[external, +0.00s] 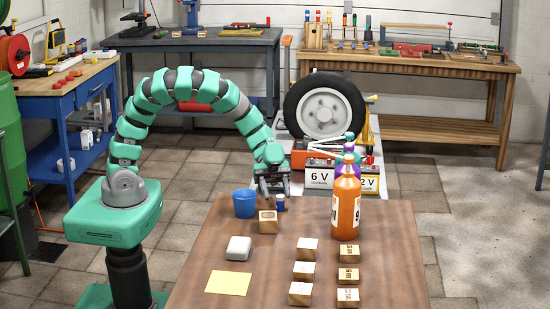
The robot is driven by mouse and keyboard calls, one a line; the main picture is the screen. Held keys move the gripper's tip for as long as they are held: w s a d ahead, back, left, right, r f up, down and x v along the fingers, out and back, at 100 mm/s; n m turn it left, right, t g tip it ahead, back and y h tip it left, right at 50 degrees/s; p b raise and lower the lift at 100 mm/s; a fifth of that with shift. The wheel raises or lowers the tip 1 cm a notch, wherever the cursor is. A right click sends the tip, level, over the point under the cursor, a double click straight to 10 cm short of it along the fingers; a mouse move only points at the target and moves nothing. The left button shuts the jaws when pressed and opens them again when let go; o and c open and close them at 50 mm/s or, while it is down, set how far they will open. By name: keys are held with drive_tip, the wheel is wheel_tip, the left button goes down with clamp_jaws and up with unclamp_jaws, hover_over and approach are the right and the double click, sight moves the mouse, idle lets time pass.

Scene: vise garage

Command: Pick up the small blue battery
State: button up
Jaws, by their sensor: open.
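The small blue battery (280,204) stands upright near the far edge of the brown wooden table (210,285). It is a small dark blue cylinder just right of the blue cup. My gripper (272,194) points down at the far edge of the table, very close to the battery and slightly left of its top. The jaws are open and nothing shows held between them. Whether a finger touches the battery cannot be told at this size.
A blue cup (244,204) and a wooden block (268,222) stand close to the battery. An orange bottle (346,203) stands to the right, near blocks labelled 6 V (319,178) and 12 V (369,184).

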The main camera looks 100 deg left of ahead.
sight(280, 211)
drive_tip(key=shift+b+x, duration=1.2)
drive_tip(key=shift+x, duration=1.55)
drive_tip(key=shift+c, duration=0.3)
drive_tip(key=shift+a, duration=0.1)
clamp_jaws()
